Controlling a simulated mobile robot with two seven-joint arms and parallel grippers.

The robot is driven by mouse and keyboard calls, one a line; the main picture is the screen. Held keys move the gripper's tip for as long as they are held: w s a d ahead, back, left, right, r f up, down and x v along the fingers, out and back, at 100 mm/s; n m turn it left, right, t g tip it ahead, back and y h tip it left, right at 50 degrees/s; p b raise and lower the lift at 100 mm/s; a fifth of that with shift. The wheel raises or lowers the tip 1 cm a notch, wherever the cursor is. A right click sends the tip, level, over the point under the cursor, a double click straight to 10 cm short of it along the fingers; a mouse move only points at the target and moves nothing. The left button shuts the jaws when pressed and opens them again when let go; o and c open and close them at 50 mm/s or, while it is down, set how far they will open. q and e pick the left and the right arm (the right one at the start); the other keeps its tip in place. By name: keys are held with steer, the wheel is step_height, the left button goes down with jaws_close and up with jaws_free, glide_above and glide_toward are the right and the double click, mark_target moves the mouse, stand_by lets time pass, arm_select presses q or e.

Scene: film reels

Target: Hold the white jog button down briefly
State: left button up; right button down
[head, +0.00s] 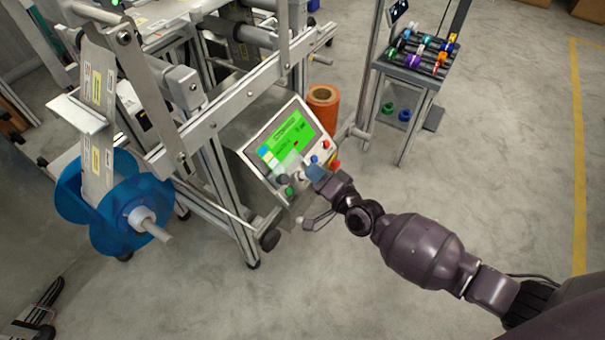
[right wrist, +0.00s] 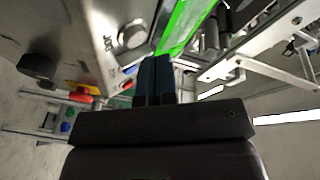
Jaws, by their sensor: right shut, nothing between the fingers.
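The control panel (head: 259,172) with a lit green screen stands at the middle of the head view. My right gripper (head: 313,172) is shut and empty, its blue fingertips at the lower part of the panel face, among the buttons. In the right wrist view the shut fingers (right wrist: 154,78) point at the panel face (right wrist: 105,30). I cannot make out the white jog button for sure; the fingers may cover it. Whether the tips touch the panel I cannot tell. A dark shape at the lower left edge of the head view may be my left gripper (head: 38,316); its jaws are unclear.
A red stop button on yellow (right wrist: 83,92) and a black knob (right wrist: 38,65) are near the fingers. A blue reel (head: 120,225) hangs at the left of the machine frame. An orange roll (head: 323,105) stands behind the panel.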

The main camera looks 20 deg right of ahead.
steer(key=shift+f, duration=0.1)
steer(key=shift+w+a+f, duration=0.2)
steer(key=shift+w+f, duration=0.05)
steer(key=shift+w+a+f+b, duration=0.2)
steer(key=shift+f+b, duration=0.15)
steer(key=shift+b, duration=0.1)
stand_by(2.0)
steer(key=shift+r, duration=0.1)
steer(key=shift+s+d+r+p, duration=0.4)
steer(key=shift+s+r+p, duration=0.1)
steer(key=shift+r, duration=0.1)
